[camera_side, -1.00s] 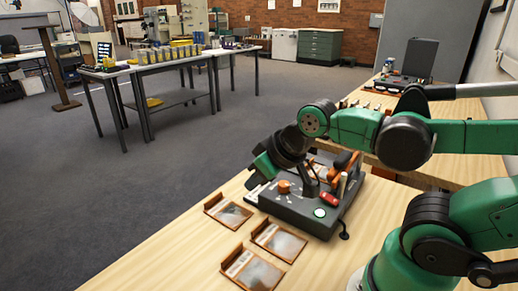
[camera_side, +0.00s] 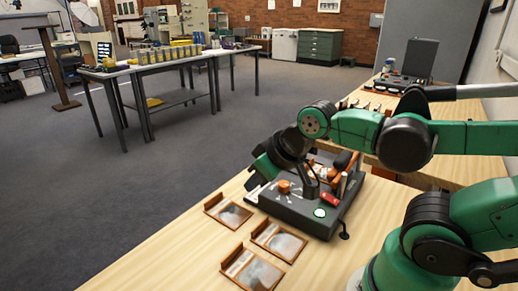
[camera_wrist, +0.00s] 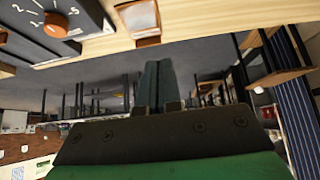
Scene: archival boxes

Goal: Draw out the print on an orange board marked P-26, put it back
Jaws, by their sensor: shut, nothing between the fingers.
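Three orange-brown boards with grey prints lie flat on the wooden table in the side view: one at the back (camera_side: 234,215), one in the middle (camera_side: 285,244) and one at the front (camera_side: 258,273). I cannot read any marking, so I cannot tell which is P-26. In the wrist view, part of one orange-edged board (camera_wrist: 147,41) shows at the top, beyond my fingers. My gripper (camera_wrist: 157,65) is shut and empty, apart from the boards. In the side view its fingers are hidden behind my wrist and the grey unit.
A dark grey unit (camera_side: 300,209) with an orange knob (camera_side: 284,186) stands beside the boards, close to my wrist; it also shows in the wrist view (camera_wrist: 85,12). Bare table (camera_side: 185,260) lies left of the boards.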

